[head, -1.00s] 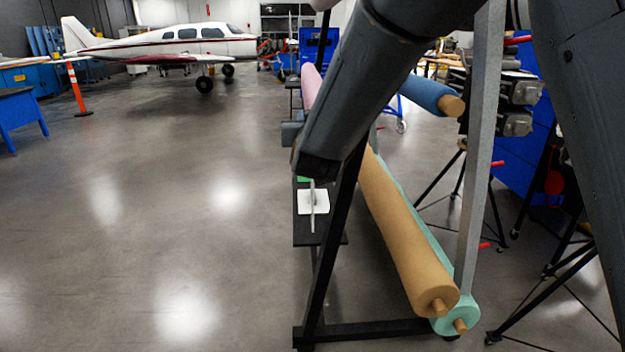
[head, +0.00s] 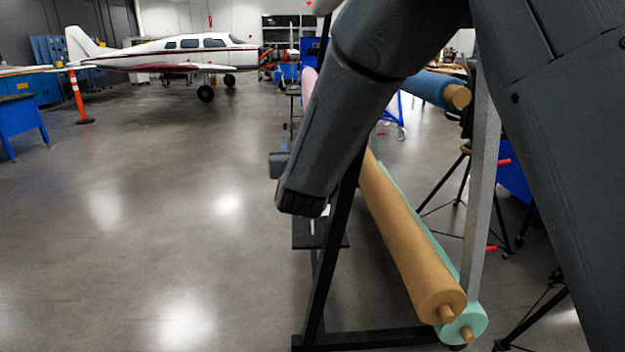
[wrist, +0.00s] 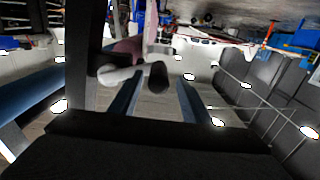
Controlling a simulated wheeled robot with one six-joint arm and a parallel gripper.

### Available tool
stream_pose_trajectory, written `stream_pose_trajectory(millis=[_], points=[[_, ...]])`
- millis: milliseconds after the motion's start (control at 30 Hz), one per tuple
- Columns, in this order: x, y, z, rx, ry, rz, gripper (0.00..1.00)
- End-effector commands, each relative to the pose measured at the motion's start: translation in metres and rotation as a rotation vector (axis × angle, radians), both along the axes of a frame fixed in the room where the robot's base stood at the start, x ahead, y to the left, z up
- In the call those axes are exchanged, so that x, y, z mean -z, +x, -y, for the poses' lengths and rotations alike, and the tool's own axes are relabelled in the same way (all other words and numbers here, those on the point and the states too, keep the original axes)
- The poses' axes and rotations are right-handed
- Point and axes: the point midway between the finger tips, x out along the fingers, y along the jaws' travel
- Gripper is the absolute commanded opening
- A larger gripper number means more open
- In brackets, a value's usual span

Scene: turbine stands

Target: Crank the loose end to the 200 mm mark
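A rack holds a pink roll (head: 309,84), which shows as a dull pink roll end (wrist: 124,49) in the wrist view, with a pale pink sheet (wrist: 152,20) hanging by it. A pale grey crank-like bar (wrist: 120,75) with a dark rounded end (wrist: 158,76) sits in front of that roll. My gripper (wrist: 160,80) is open, its two bluish fingers apart and pointing toward the dark end. I cannot tell whether they touch it. In the head view my arm hides the gripper and crank. No 200 mm mark is readable.
The black rack frame (head: 330,255) also carries a brown roll (head: 405,235), a green roll (head: 467,323) and a blue roll (head: 432,88). A dark shelf (head: 305,238) is partly behind my arm. Tripod stands (head: 462,180) are at right.

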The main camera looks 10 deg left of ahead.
Motion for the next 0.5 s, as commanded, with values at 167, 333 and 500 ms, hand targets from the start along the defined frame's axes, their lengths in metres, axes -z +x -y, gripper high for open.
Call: stream_pose_trajectory(millis=[167, 333, 500], points=[[0.0, 0.0002, 0.0003, 0.0, 0.0, 0.0, 0.49], [-0.0001, 0.0003, 0.0003, 0.0, 0.0, 0.0, 0.49], [-0.0002, -0.003, 0.001, 0.0, -0.001, -0.001, 0.49]])
